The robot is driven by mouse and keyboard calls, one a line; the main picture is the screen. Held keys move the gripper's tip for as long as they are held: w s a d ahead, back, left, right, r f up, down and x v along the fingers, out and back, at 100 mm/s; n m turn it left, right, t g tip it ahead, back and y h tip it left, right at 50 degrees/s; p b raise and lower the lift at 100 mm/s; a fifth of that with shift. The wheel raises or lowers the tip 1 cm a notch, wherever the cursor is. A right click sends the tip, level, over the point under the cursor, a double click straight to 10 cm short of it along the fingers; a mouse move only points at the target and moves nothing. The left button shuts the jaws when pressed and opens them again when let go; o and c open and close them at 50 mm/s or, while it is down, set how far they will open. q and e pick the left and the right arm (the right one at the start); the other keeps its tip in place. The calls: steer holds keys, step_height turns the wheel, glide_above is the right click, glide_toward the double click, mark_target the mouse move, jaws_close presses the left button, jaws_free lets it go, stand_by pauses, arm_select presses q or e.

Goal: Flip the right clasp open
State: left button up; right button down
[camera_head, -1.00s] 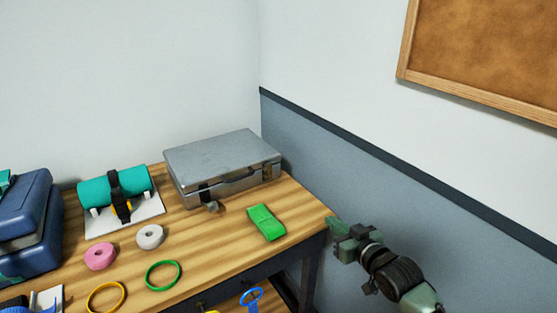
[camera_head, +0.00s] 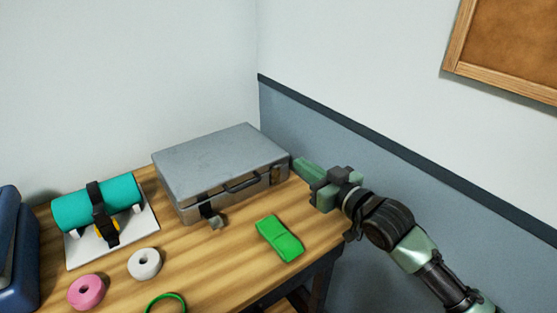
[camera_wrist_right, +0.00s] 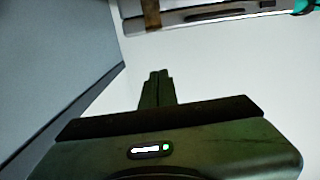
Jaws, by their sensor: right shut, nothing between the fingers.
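The grey metal case (camera_head: 215,163) lies closed on the wooden table, with a dark handle (camera_head: 241,186) on its front. The right clasp (camera_head: 276,175) is a brownish plate at the right end of the front; it looks flat against the case. The left clasp (camera_head: 213,218) hangs out from the front. My right gripper (camera_head: 298,163) is shut and empty, just right of the case's right end, with its fingertips pointing toward it. In the right wrist view the shut fingers (camera_wrist_right: 158,78) are apart from the clasp (camera_wrist_right: 151,14). My left gripper is not in view.
A green block (camera_head: 279,239) lies in front of the case. A white roll (camera_head: 144,264), a pink roll (camera_head: 86,291) and a strapped teal roll (camera_head: 70,211) are to the left. The grey-blue wall (camera_head: 330,165) is close behind my right gripper.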

glide_above(277, 175)
steer(key=v, duration=0.2)
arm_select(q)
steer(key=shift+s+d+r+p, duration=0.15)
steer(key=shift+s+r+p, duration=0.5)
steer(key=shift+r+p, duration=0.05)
arm_select(e)
steer(key=f, duration=0.2)
steer(key=s+f, duration=0.1)
steer(key=f, duration=0.1)
steer(key=shift+s+d+f, duration=0.15)
steer(key=shift+d+f, duration=0.05)
